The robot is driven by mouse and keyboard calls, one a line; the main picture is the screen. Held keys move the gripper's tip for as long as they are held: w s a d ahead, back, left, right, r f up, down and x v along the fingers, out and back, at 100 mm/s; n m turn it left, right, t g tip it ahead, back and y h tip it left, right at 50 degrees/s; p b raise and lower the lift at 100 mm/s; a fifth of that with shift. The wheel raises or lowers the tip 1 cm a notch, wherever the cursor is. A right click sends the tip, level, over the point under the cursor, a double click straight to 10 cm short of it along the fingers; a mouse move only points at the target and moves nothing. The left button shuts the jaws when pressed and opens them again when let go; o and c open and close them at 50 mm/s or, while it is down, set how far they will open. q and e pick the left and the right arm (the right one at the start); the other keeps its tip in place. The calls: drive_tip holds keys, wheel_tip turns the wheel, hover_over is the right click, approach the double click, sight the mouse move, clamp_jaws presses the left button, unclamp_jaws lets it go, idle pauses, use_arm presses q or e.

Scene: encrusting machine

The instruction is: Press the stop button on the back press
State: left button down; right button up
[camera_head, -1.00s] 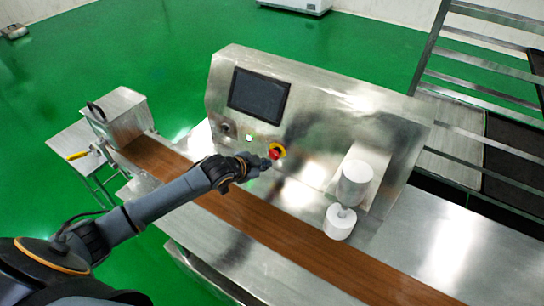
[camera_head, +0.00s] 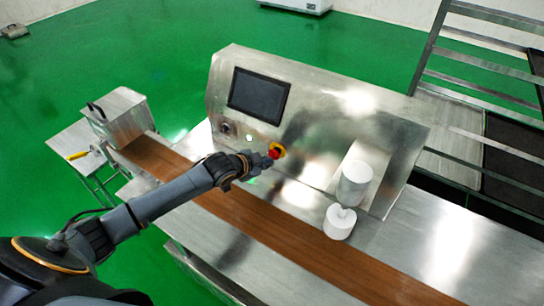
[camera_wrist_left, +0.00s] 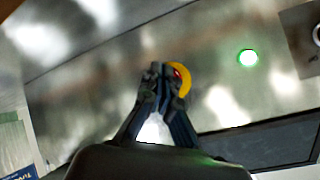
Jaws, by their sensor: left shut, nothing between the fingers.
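The stop button is a red knob on a yellow ring (camera_head: 277,151), set on the sloped steel front panel of the press (camera_head: 318,120). My left gripper (camera_head: 266,158) is shut and empty, with its tips right at the red knob. In the left wrist view the shut fingertips (camera_wrist_left: 163,75) overlap the yellow ring (camera_wrist_left: 182,78) and hide most of the red knob. I cannot tell whether they touch it or whether it is pressed in. My right gripper is not in view.
A dark screen (camera_head: 258,95) sits above the button. A green light (camera_wrist_left: 248,57) and a round dial (camera_head: 224,128) are beside it. A brown conveyor belt (camera_head: 250,216) runs below the panel. White cylinders (camera_head: 340,222) stand to the right. A steel rack (camera_head: 470,95) is behind.

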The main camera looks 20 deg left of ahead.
use_arm(q)
drive_tip(key=shift+w, duration=0.45)
idle(0.4)
drive_tip(key=shift+s+p, duration=0.65)
drive_tip(key=shift+s, duration=0.25)
drive_tip(key=s+p, duration=0.2)
drive_tip(key=s, duration=0.1)
drive_tip(key=s+p, duration=0.1)
drive_tip(key=s, duration=0.1)
drive_tip(key=shift+a, duration=0.4)
